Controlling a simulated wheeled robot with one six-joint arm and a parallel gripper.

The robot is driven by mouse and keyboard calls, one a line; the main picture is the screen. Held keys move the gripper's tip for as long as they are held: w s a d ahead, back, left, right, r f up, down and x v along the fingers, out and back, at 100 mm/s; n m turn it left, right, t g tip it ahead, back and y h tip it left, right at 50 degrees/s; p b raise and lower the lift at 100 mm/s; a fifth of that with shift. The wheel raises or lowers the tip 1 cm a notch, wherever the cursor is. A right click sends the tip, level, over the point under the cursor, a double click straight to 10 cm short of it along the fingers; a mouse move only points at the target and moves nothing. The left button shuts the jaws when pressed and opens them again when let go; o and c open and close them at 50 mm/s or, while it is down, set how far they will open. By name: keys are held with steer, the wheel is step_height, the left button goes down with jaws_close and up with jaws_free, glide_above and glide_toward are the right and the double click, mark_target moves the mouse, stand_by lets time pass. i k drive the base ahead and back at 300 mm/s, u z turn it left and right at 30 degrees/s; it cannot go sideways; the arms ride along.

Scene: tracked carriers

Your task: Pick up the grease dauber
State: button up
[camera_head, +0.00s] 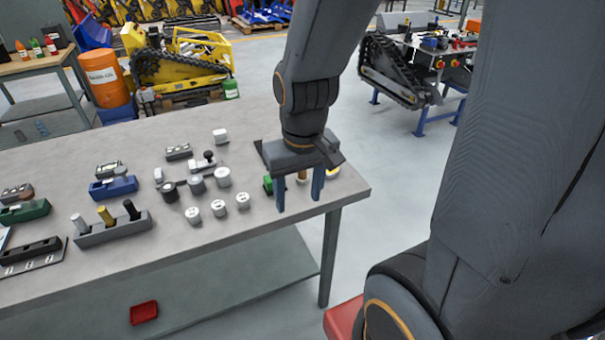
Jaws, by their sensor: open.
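My gripper (298,203) points down over the right end of the grey workbench (230,236), its two blue-grey fingers apart. Between the fingers, a small tan-brown upright piece (302,177) shows behind them; no contact is visible. A green piece (268,184) is just left of the left finger, and a yellow piece (333,173) is just right of the right finger. I cannot tell for sure which thing is the grease dauber. The gripper body hides part of this corner, including most of a dark flat thing (260,154).
Several white and grey round parts (243,201) stand left of my gripper. A grey rack (113,234) holds upright pegs, with blue (113,187) and green (24,211) holders behind. The bench's right corner is close to my gripper. A red tray (144,312) lies on the lower shelf.

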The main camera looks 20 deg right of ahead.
mark_target(301, 178)
steer(key=u, duration=1)
steer(key=i, duration=0.4)
steer(key=z, duration=0.55)
